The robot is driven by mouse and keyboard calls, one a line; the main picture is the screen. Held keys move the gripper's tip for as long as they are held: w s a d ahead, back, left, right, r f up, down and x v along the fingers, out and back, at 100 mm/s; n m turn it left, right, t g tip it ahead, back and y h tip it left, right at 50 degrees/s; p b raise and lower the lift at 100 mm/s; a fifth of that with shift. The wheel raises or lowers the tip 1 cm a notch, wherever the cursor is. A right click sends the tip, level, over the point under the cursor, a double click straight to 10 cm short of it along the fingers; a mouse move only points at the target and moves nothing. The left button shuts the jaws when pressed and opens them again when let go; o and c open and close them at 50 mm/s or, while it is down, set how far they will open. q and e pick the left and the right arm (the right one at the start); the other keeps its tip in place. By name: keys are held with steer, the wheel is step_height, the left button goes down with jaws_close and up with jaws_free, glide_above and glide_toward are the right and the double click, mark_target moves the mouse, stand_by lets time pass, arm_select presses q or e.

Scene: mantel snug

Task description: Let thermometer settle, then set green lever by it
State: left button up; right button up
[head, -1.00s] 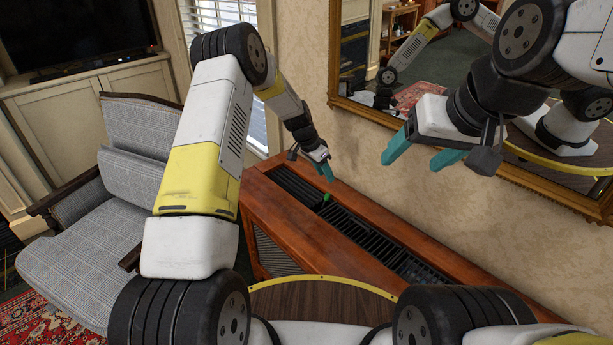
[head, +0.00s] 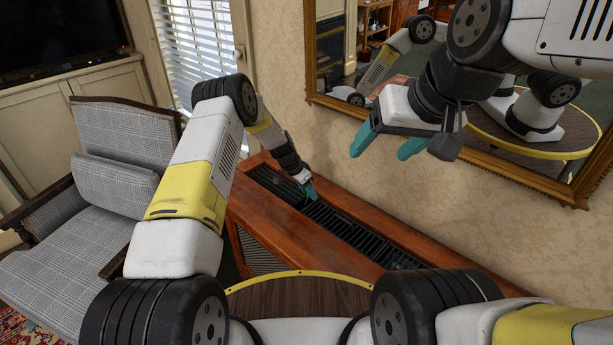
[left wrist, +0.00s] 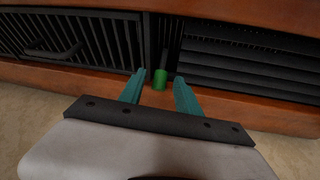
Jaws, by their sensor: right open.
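The green lever (left wrist: 160,79) shows in the left wrist view as a short green knob in a dark slot between two black grilles. My left gripper (left wrist: 158,86) is open, with one teal finger on each side of the knob and visible gaps between. In the head view my left gripper (head: 309,191) is down at the grille top of the wooden cabinet, and the lever is hidden there. My right gripper (head: 380,153) is open and empty, raised in front of the wall mirror. I cannot make out a thermometer in either view.
The wooden cabinet (head: 272,218) with black top grilles stands along the wall. A black handle-like bar (left wrist: 52,50) lies on one grille. A gilt-framed mirror (head: 484,172) hangs above. A plaid armchair (head: 62,272) is at the left.

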arm_select(q)
steer(key=shift+c, duration=0.4)
jaws_close()
stand_by(0.9)
